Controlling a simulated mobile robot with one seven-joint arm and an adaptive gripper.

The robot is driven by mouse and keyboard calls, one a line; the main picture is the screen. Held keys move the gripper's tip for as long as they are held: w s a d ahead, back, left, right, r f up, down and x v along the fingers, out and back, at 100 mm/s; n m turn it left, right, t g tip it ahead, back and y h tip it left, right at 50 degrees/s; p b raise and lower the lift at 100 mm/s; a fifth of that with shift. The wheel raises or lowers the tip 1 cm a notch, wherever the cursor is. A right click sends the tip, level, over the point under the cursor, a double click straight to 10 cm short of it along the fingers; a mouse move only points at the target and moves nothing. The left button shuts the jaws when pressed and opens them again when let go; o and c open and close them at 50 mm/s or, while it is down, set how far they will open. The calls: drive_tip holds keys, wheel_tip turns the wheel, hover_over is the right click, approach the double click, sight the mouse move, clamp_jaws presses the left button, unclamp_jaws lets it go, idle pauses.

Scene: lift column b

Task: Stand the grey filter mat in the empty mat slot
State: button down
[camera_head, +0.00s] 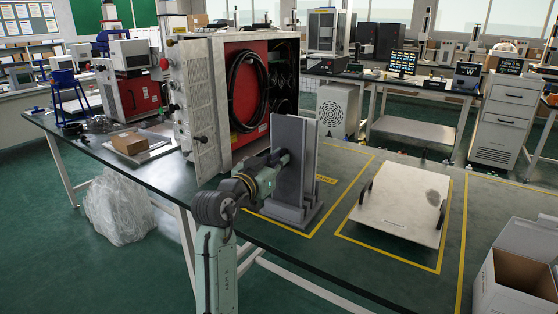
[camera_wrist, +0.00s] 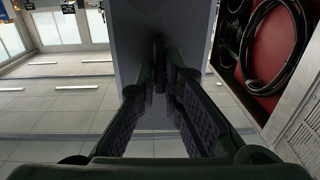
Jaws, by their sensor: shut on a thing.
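Upright grey panels (camera_head: 296,140) rise from a dark grey base (camera_head: 284,213) on the bench, beside the open cabinet. They look like the grey filter mat and the walls of its holder; I cannot tell clearly which panel is which, nor whether the mat's lower edge is inside a slot. My gripper (camera_head: 280,158) reaches in from the left and is shut on the mat. In the wrist view, the fingers of my gripper (camera_wrist: 159,80) close on a grey panel (camera_wrist: 150,28), taken as the mat, which fills the upper middle. The slot is hidden there.
An open cabinet (camera_head: 204,92) with a red interior and black hose stands just behind and left. A white plate (camera_head: 395,205) with black handles lies in a yellow outline to the right. An open box (camera_head: 522,275) is at front right. A small brown box (camera_head: 130,143) sits at left.

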drive_tip(key=shift+f+b, duration=0.95)
drive_tip(key=shift+f, duration=0.35)
drive_tip(key=c, duration=1.7)
unclamp_jaws()
drive_tip(key=shift+o, duration=0.2)
drive_tip(key=b+v, duration=0.1)
drive_tip(key=v, duration=0.7)
